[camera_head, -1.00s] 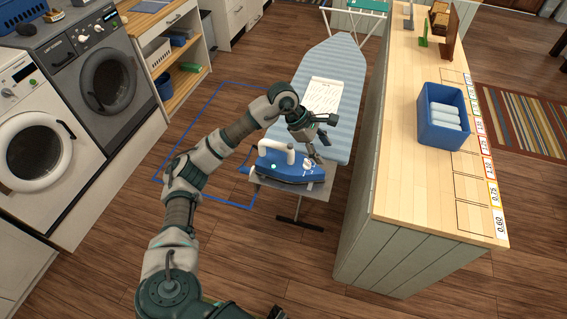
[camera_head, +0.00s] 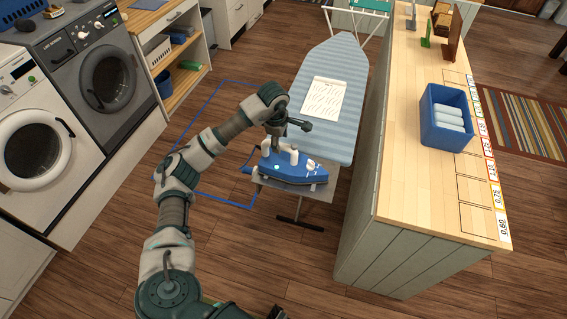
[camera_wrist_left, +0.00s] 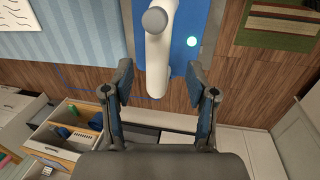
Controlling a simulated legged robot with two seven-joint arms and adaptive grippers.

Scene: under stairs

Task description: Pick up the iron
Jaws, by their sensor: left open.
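The blue iron (camera_head: 293,170) with a white handle sits on the near end of the striped ironing board (camera_head: 330,70). My left gripper (camera_head: 275,148) is at the iron's left end, just above it, and partly hides the handle. In the left wrist view my left gripper (camera_wrist_left: 160,75) is open. The iron's white handle (camera_wrist_left: 157,50) lies between its two fingers, with a visible gap on each side. The iron's blue body (camera_wrist_left: 185,48) and a glowing light show beyond the handle. My right gripper is not clearly seen.
A sheet of paper (camera_head: 324,97) lies on the board. A wooden counter (camera_head: 405,190) with a blue bin (camera_head: 430,134) of white rolls stands close on the right. Washing machines (camera_head: 97,82) line the left. The floor between is open.

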